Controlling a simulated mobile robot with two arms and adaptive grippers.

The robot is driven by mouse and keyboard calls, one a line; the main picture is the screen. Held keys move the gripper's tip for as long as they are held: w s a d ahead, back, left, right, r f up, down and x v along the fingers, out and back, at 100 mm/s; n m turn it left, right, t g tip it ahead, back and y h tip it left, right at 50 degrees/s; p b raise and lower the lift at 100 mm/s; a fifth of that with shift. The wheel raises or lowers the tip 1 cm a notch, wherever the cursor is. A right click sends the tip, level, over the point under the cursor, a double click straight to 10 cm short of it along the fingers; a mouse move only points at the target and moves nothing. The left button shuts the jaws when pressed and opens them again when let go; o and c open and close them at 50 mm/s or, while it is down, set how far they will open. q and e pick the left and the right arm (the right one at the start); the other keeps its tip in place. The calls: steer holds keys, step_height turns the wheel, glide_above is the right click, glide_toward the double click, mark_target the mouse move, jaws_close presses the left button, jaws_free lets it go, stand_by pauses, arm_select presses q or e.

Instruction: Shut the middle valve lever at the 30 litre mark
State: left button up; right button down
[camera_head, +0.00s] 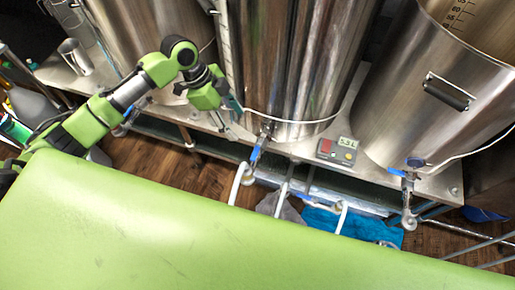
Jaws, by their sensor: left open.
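The middle valve lever (256,153) is blue and sits on a valve low on the front of the middle steel kettle (290,60). It points down and towards me. My left gripper (234,122) is open, a little left of and above this lever, in front of the kettle's lower wall. It looks apart from the lever, and its fingertips are small and hard to make out. The display seems to read 5.3 L. My right gripper is not in view.
A right kettle (440,100) has its own blue lever (397,174), and another kettle (150,30) stands at left. A metal cup (75,57) stands on the bench at far left. White hoses (237,184) hang below the middle valve. A blue cloth (355,225) lies below.

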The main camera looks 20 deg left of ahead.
arm_select(q)
step_height(320, 180, up, 2)
steer(key=s+m, duration=0.1)
steer(key=m, duration=0.1)
glide_toward(254, 152)
steer(key=shift+g, duration=0.4)
steer(key=x, duration=0.7)
steer(key=shift+w+d+f, duration=0.2)
steer(key=shift+w+d, duration=0.1)
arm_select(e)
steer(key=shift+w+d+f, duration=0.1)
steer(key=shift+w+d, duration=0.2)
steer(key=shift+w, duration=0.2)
arm_select(q)
steer(key=c, duration=1.6)
steer(key=shift+a, duration=0.1)
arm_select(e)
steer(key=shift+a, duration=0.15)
